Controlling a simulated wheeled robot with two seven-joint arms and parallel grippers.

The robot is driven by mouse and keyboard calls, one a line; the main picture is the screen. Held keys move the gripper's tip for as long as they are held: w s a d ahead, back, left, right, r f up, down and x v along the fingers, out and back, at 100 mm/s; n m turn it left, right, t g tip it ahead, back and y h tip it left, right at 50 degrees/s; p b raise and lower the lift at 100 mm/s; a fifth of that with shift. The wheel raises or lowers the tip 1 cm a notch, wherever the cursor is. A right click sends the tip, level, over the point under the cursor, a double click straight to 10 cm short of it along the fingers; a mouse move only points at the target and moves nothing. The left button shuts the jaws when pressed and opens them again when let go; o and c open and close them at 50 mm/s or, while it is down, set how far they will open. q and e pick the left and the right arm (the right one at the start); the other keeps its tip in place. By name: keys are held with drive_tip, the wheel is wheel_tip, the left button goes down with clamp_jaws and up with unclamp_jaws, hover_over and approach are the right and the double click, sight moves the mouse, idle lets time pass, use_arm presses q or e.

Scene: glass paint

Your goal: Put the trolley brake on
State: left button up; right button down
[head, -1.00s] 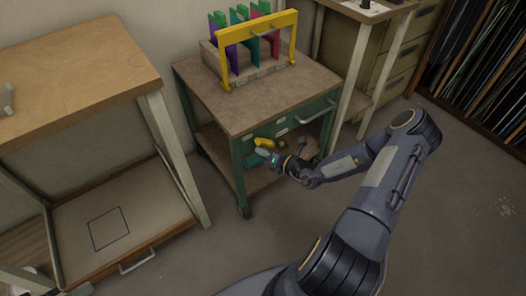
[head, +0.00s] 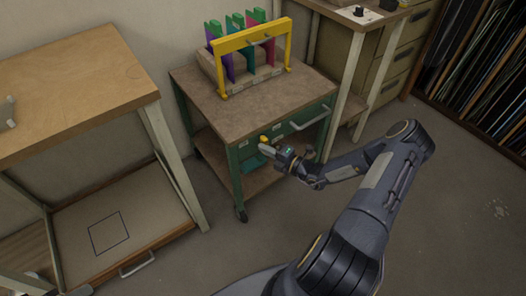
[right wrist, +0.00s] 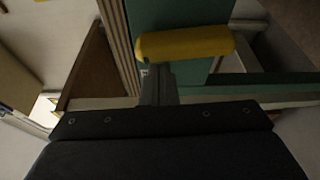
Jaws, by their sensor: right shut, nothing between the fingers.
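The trolley (head: 235,102) is green with a brown top and stands on casters. A yellow bar (head: 264,139) shows at its near side below the top, beside my right gripper. In the right wrist view the yellow bar (right wrist: 185,43) lies across a green panel. My right gripper (head: 270,150) is shut and empty. Its fingers (right wrist: 158,85) point at the lower edge of the bar near its left end; I cannot tell whether they touch it. My left gripper is out of view.
A yellow frame (head: 222,42) with coloured panels stands on the trolley. A wooden table (head: 75,85) is at left, with a lower shelf (head: 150,222). A bench stands behind right, and a rack of sheets (head: 480,70) at far right. The floor in front is clear.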

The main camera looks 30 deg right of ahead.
drive_tip(key=d+m, duration=0.1)
drive_tip(key=m, duration=0.1)
drive_tip(key=m+t, duration=0.1)
drive_tip(key=shift+d+r+m, duration=0.15)
drive_tip(key=shift+d+m, duration=0.25)
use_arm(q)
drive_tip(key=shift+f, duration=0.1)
use_arm(e)
drive_tip(key=shift+w+d, duration=0.1)
drive_tip(key=shift+d, duration=0.3)
drive_tip(key=shift+r, duration=0.1)
